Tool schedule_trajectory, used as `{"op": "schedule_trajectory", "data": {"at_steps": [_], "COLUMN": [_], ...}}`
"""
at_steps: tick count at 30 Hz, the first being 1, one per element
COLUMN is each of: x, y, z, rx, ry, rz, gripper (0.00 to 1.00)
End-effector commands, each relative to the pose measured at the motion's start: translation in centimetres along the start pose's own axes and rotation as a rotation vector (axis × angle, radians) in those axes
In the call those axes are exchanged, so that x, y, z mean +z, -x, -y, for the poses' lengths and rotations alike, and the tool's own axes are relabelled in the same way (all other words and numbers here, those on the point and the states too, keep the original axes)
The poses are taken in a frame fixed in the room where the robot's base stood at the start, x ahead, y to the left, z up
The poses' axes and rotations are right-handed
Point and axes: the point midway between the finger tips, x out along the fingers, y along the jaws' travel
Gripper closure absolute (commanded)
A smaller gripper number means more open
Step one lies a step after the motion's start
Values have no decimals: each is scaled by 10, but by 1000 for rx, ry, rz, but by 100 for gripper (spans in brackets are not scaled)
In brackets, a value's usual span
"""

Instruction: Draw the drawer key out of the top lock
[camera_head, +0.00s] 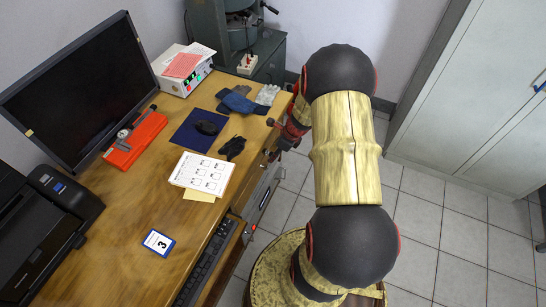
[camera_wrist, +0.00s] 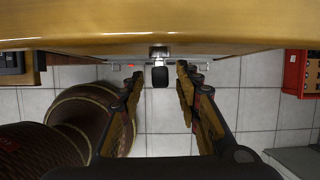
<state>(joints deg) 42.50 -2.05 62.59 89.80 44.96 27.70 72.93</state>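The drawer key (camera_wrist: 160,76) shows in the wrist view as a black head on a metal stem, seated in the top lock (camera_wrist: 158,51) just under the desk's front edge. My gripper (camera_wrist: 159,75) is open. One finger stands on each side of the key's head, with a visible gap on both sides, so neither finger touches it. In the head view my gripper (camera_head: 277,138) is at the desk's front edge, partly hidden by my arm. The key and lock cannot be made out there.
The wooden desk (camera_head: 120,205) edge overhangs close to the gripper. A keyboard (camera_head: 205,264) lies on a pulled-out shelf at the near front. A red box (camera_wrist: 299,73) is at the right in the wrist view.

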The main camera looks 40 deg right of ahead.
Motion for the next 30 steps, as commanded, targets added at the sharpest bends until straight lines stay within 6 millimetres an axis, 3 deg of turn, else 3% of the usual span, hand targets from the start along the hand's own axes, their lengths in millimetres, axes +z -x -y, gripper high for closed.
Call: {"op": "schedule_trajectory", "data": {"at_steps": [5, 30], "x": [0, 0], "y": [1, 1], "z": [0, 0], "rx": [-1, -1], "ry": [0, 0], "rz": [0, 0], "gripper": [67, 90]}}
